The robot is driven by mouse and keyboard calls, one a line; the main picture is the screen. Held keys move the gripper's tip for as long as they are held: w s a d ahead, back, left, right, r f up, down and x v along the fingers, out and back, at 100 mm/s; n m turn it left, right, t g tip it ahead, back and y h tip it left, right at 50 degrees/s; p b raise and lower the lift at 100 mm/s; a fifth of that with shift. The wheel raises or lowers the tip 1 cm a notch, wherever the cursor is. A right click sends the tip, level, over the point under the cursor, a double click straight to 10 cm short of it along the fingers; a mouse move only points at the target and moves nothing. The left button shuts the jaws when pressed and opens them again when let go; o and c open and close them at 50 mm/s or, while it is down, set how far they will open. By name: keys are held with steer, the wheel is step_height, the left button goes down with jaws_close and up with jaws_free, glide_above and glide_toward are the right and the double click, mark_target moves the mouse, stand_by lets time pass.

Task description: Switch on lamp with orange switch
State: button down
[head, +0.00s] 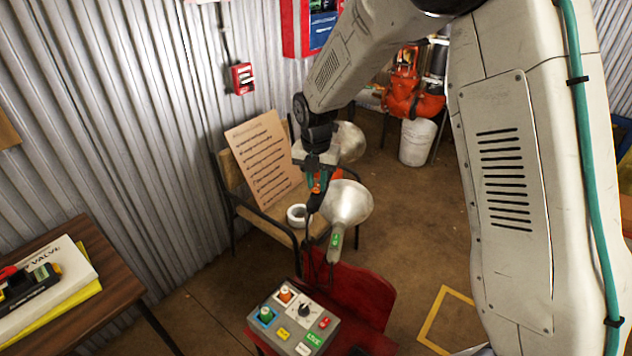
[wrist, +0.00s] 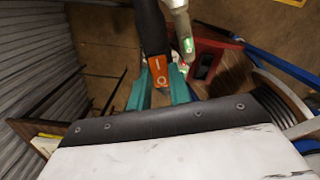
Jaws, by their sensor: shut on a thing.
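My gripper (wrist: 159,92) has its teal fingers closed on the orange switch (wrist: 160,70), on the dark handle (wrist: 153,28) of a lamp. In the head view, my gripper (head: 318,185) is above the chairs, and a metal lamp shade (head: 350,142) shows just behind it. That shade's link to the handle is hidden. A second lamp, with a wide metal shade (head: 347,203) and a green switch (head: 336,240) on a pale handle, stands just right and in front. The green switch also shows in the wrist view (wrist: 188,45). I cannot tell whether either lamp is lit.
A control box (head: 297,322) with several coloured buttons is in front, by a red chair (head: 352,295). A tan chair (head: 235,180) behind carries a printed board (head: 265,160) and a white roll (head: 297,215). A wooden table (head: 95,265) is left. Open floor (head: 410,230) lies right.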

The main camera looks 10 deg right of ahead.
mark_target(317, 186)
steer(key=shift+d+g, duration=0.1)
steer(key=shift+g, duration=0.2)
steer(key=c, duration=1.3)
jaws_free()
steer(key=shift+w+r, duration=0.1)
step_height(317, 186, up, 8)
steer(key=shift+f, duration=0.2)
